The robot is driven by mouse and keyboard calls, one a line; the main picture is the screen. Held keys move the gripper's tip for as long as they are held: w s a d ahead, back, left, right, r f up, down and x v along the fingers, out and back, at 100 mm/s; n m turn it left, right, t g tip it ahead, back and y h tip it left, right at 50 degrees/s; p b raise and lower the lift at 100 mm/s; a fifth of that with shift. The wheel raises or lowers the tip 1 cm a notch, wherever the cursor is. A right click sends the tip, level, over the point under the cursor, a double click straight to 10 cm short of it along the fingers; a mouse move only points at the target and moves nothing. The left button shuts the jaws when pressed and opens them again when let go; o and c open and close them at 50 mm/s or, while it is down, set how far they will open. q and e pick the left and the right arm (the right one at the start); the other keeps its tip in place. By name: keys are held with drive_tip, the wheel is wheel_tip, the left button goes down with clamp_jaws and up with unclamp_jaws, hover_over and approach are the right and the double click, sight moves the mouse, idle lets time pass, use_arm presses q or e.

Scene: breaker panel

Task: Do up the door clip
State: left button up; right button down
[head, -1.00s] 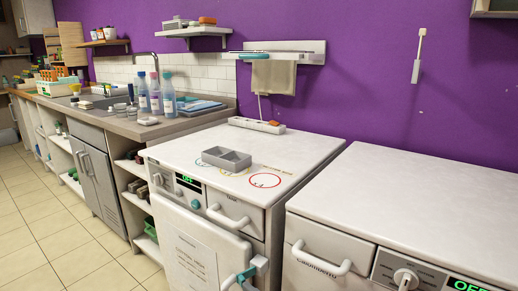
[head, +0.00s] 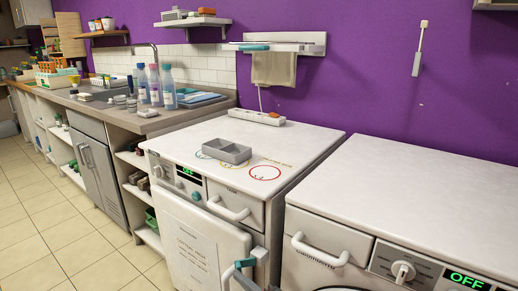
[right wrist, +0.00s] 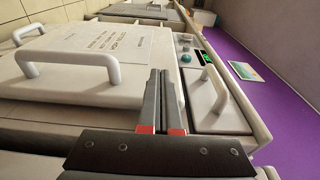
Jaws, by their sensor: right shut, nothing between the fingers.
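The white appliance door (head: 192,240) with a printed sheet stands at the front of the left machine. My left gripper is not in view.
The machine top holds a grey divided tray (head: 226,150) and a power strip (head: 257,117). A white drawer handle (head: 228,208) juts out above the door. A second white machine (head: 400,200) stands close on the right. The tiled floor (head: 60,230) at left is clear.

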drive_tip(key=shift+a, duration=0.15)
drive_tip(key=shift+w+a, duration=0.4)
drive_tip(key=shift+a, duration=0.15)
drive_tip(key=shift+x, duration=0.8)
drive_tip(key=shift+v, duration=1.3)
